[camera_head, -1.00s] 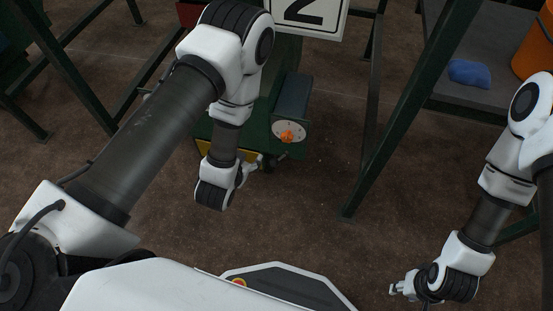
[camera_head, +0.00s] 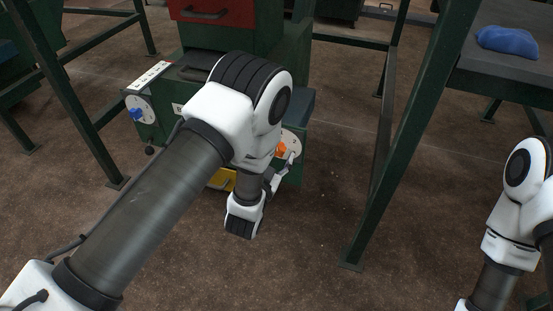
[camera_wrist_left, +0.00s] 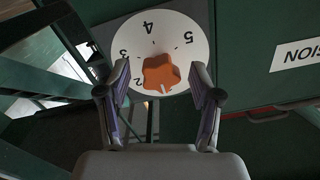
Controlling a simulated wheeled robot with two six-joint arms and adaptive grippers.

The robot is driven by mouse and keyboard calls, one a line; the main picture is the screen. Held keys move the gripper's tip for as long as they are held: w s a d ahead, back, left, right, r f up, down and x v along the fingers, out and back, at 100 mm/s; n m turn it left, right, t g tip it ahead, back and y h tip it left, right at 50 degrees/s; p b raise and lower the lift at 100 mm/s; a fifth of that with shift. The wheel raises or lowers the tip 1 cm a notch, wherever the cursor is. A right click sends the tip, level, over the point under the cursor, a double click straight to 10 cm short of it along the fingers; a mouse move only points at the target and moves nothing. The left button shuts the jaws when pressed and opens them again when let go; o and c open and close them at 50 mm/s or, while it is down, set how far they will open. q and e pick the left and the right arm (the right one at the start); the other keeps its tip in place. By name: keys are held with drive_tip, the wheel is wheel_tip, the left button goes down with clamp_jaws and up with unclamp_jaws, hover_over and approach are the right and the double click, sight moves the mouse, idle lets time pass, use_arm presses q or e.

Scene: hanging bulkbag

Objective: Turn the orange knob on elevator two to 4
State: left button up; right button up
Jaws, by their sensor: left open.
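The orange knob (camera_head: 281,148) sits on a round white dial (camera_head: 292,139) on the green machine, partly behind my left wrist in the head view. In the left wrist view the knob (camera_wrist_left: 160,75) is close, on the dial (camera_wrist_left: 172,28) with the digits 2, 3, 4 and 5 readable. A small white mark on the knob points down in that view, away from the 4. My left gripper (camera_wrist_left: 160,88) is open, with one finger on each side of the knob; contact cannot be told. In the head view the left gripper (camera_head: 282,175) is at the knob. My right gripper is out of view.
A blue knob (camera_head: 137,113) on another white dial is at the machine's left. A red box (camera_head: 212,10) is above and a yellow part (camera_head: 221,180) below. A green post (camera_head: 378,170) stands to the right, by a shelf with a blue bag (camera_head: 507,41).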

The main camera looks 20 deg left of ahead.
use_arm(q)
drive_tip(key=c, duration=1.2)
drive_tip(key=shift+o, duration=0.2)
